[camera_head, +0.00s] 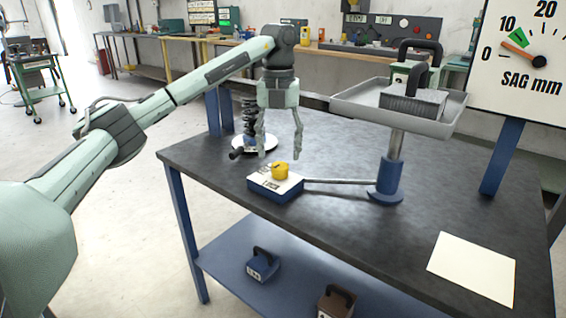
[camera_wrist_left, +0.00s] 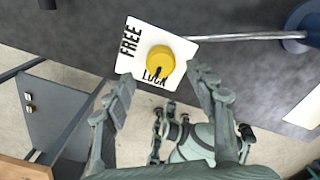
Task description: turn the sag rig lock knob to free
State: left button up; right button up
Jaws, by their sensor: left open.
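The yellow lock knob (camera_head: 280,171) sits on top of a blue box with a white label plate (camera_head: 262,183) on the table. In the left wrist view the yellow knob (camera_wrist_left: 160,59) shows a black pointer mark directed at the word LOCK; the word FREE is on the plate's left side. My left gripper (camera_head: 280,152) is open and points down just above the knob. In the left wrist view its fingers (camera_wrist_left: 163,84) are spread either side of the near side of the knob, not visibly touching it. My right gripper is out of view.
A rod joins the box to a blue-based post (camera_head: 385,188) bearing a grey tray (camera_head: 350,108) with a handled weight (camera_head: 412,98). A black spring (camera_head: 249,115) stands behind my gripper. A sag gauge (camera_head: 520,75) is at right. Paper (camera_head: 474,267) lies on the front right table.

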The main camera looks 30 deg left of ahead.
aim_at(280, 165)
pick_arm(q)
notch_tip(280, 165, down, 5)
jog(key=shift+w+r, duration=0.1)
jog(key=shift+c, duration=1.4)
jog(key=c, duration=0.9)
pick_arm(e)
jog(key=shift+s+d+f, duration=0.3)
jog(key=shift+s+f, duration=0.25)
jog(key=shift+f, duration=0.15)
